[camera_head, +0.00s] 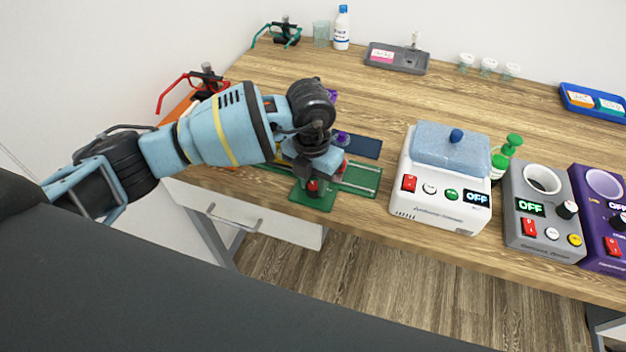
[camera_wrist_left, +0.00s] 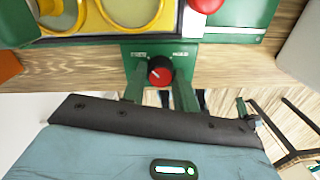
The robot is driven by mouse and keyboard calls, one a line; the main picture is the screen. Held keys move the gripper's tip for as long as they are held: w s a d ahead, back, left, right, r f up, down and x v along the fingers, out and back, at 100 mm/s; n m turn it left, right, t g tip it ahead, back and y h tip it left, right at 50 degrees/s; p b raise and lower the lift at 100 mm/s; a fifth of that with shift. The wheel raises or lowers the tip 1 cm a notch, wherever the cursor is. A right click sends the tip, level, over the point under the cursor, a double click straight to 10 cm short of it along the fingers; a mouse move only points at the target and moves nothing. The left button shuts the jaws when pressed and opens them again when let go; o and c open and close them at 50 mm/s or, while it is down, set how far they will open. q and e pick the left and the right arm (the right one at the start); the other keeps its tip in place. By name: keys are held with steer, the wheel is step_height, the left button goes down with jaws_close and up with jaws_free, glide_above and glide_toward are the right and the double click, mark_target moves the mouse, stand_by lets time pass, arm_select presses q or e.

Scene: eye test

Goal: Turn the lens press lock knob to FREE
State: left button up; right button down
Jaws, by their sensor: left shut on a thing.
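The lens press is green, and its base (camera_head: 362,180) lies at the table's front edge. The lock knob (camera_wrist_left: 160,70), red with a black rim, sits on a green plate in front of it. The plate has small labels, FREE on the left and HOLD on the right in the left wrist view. The knob's pointer is too small to read surely. In the head view the knob (camera_head: 312,186) shows just below my left gripper (camera_head: 313,172). The gripper's fingers (camera_wrist_left: 159,88) stand on either side of the knob, shut on it. My right gripper is out of view.
A white device (camera_head: 440,208) with a blue lid stands right of the press, then a grey device (camera_head: 545,230) and a purple one (camera_head: 600,210). A green pump bottle (camera_head: 501,163) stands behind. A grey tray (camera_head: 397,58) lies farther back. The middle of the table is largely clear.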

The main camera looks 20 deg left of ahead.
mark_target(313, 185)
arm_select(q)
steer(key=o, duration=0.7)
steer(key=shift+r, duration=0.1)
step_height(313, 185, up, 8)
steer(key=shift+a+f, duration=0.15)
steer(key=shift+f, duration=0.1)
stand_by(0.3)
